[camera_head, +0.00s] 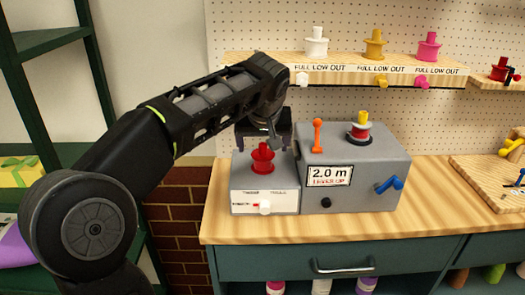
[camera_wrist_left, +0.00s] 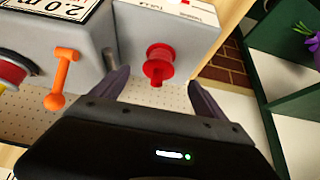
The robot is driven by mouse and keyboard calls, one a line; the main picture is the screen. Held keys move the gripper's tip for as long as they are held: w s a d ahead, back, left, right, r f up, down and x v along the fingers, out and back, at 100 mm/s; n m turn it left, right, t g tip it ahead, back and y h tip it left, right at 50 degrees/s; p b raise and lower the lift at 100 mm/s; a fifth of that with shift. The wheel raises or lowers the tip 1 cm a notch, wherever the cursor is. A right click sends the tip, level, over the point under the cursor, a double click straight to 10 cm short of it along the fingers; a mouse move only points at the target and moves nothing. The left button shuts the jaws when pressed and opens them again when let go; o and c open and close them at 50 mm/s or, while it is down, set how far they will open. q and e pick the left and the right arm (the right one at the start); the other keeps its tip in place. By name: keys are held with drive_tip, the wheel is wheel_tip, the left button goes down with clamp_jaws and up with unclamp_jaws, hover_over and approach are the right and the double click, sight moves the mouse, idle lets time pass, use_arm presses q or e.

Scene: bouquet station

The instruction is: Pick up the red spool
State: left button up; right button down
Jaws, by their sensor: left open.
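A red spool (camera_head: 262,160) stands upright on top of a small grey box (camera_head: 239,173). In the left wrist view the spool (camera_wrist_left: 159,62) shows its knob pointing toward my gripper. My left gripper (camera_head: 264,133) is just above and behind the spool in the head view. In the left wrist view my left gripper (camera_wrist_left: 160,88) is open, with one finger on each side of the spool's line. The jaws are empty, and I cannot tell whether the fingers reach down around the spool. My right gripper is in neither view.
A larger grey machine (camera_head: 370,165) stands close on the right, with an orange lever (camera_head: 317,135), a spool with a yellow top (camera_head: 358,132) and a blue crank (camera_head: 390,184). A shelf (camera_head: 345,75) above holds white, gold and pink spools. The wooden counter front (camera_head: 330,228) is clear.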

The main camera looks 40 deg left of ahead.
sight(263, 156)
use_arm(q)
drive_tip(key=shift+x, duration=1.15)
drive_tip(key=shift+p+x, duration=0.55)
drive_tip(key=shift+x, duration=2.05)
